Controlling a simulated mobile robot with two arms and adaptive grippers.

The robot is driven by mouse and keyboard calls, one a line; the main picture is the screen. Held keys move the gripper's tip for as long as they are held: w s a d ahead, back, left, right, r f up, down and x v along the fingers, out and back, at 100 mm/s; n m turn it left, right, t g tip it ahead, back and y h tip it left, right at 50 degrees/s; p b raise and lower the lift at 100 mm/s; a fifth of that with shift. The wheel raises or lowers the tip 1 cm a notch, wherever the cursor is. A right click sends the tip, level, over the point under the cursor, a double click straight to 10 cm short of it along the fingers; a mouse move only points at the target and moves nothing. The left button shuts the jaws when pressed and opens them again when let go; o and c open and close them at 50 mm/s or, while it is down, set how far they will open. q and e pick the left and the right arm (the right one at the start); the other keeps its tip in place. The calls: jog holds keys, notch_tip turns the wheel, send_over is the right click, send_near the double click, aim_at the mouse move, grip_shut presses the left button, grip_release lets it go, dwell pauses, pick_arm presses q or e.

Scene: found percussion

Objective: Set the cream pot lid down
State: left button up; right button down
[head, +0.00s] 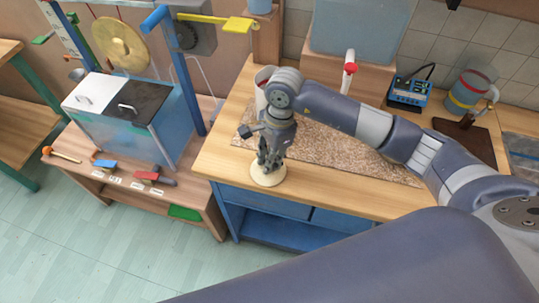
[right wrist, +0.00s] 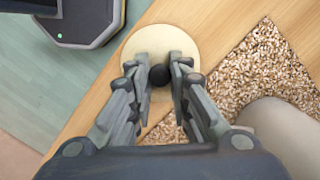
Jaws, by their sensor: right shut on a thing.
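The cream pot lid (head: 268,179) is a pale round disc at the front left of the wooden worktop. My right gripper (head: 266,165) points down over it. In the right wrist view the gripper (right wrist: 159,76) is shut on the lid's dark round knob (right wrist: 159,75), and the cream lid (right wrist: 146,41) spreads out around it. The lid looks level and at or very close to the worktop; I cannot tell whether it touches. My left gripper is not in view.
A speckled mat (head: 335,152) lies on the worktop (head: 228,150) just right of the lid. A blue device (head: 409,93) and a pot (head: 470,90) stand at the back right. Left is a lower bench (head: 185,190) with mallets and a glass tank (head: 150,130).

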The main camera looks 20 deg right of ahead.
jog(key=shift+f, duration=0.15)
jog(key=c, duration=1.5)
grip_release()
jog(key=shift+r, duration=0.25)
jog(key=shift+w+r+b, duration=0.15)
jog(key=shift+r+b, duration=0.15)
jog(key=shift+r, duration=0.05)
jog(key=r+b, duration=0.1)
jog(key=r, duration=0.2)
jog(key=d+r+b, duration=0.1)
jog(key=r, duration=0.3)
jog(key=r+b, duration=0.1)
jog(key=r, duration=0.3)
jog(key=shift+d, duration=0.35)
